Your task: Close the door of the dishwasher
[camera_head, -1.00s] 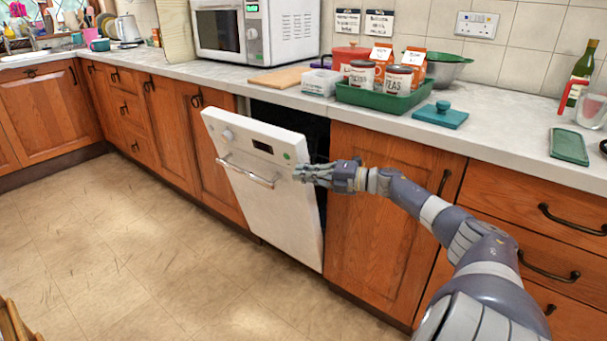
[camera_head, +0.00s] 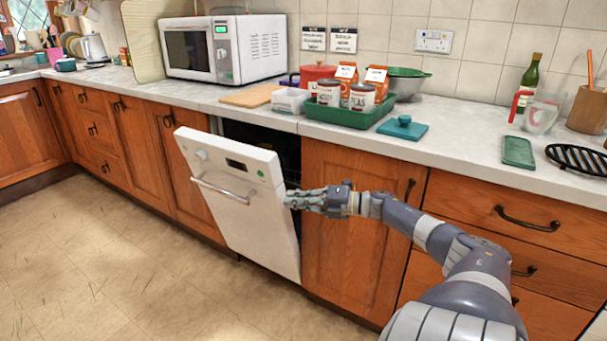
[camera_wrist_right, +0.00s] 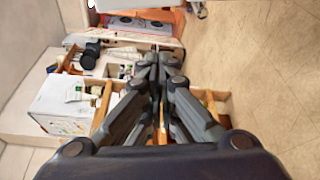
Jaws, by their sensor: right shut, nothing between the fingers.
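The dishwasher door (camera_head: 235,200) is a white panel with a bar handle (camera_head: 222,187) across its upper front. It stands partly open, its top tilted out from the cabinet front, with a dark gap (camera_head: 262,138) behind it. My right gripper (camera_head: 290,199) is shut and empty beside the door's right edge, below its top corner. I cannot tell whether the fingertips touch the door. The right wrist view shows the fingers (camera_wrist_right: 160,62) together. My left gripper is not in view.
The counter (camera_head: 460,140) above holds a microwave (camera_head: 225,47), a green tray (camera_head: 350,116) with cans and cartons, and a teal lid (camera_head: 403,128). Wooden cabinets (camera_head: 355,215) flank the dishwasher. The floor (camera_head: 110,260) in front of the door is clear.

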